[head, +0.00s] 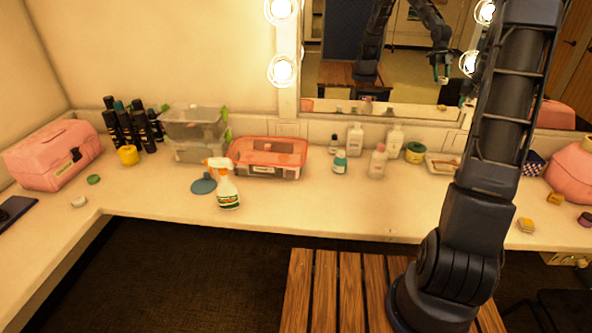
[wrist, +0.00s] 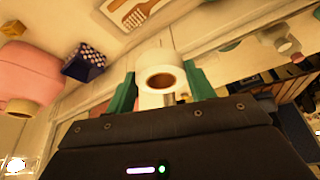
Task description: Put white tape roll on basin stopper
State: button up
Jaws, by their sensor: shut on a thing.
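The white tape roll (wrist: 161,58) is held between the green fingers of my gripper (wrist: 161,84) in the wrist view, its hole facing the camera. My gripper is shut on it. In the head view my arm runs up out of the frame, so the gripper itself is hidden there; only its reflection shows in the mirror. A flat blue-grey disc (head: 203,186), which looks like the basin stopper, lies on the counter left of the spray bottle. Nothing sits on top of it. The disc cannot be made out in the wrist view.
The spray bottle (head: 227,188) stands close beside the disc, with a red-lidded box (head: 268,170) and clear bins (head: 193,150) behind. Several bottles stand below the mirror (head: 395,55). A patterned box (wrist: 84,64) shows in the wrist view. The counter front around (head: 310,210) is clear.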

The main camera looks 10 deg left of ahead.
jog(key=w+a+r+n+y, duration=0.1)
jog(key=w+a+r+n, duration=0.2)
jog(key=a, duration=1.1)
jog(key=a+r+n+y, duration=0.15)
jog(key=a+r, duration=0.35)
jog(key=a, duration=1)
jog(key=w+a+r+n, duration=0.2)
jog(key=a+r+n, duration=0.15)
jog(key=a, duration=1.05)
jog(key=s+a+r+n+y, duration=0.15)
jog(key=s+a+r, duration=0.5)
jog(key=a, duration=0.65)
jog(key=s+a+r+n+g, duration=0.1)
jog(key=s+a+r+n, duration=0.2)
jog(key=s+a+r, duration=0.65)
jog(key=s+a+r+n+y, duration=0.1)
jog(key=s+a+r+n, duration=0.35)
jog(key=a, duration=1.05)
jog(key=m+t+h, duration=0.1)
jog(key=m+h, duration=0.1)
jog(key=m, duration=0.8)
send_over(204, 185)
jog(key=s, duration=0.1)
notch_tip(204, 185, down, 41)
notch_tip(204, 185, down, 20)
jog(key=shift+s+f, duration=0.1)
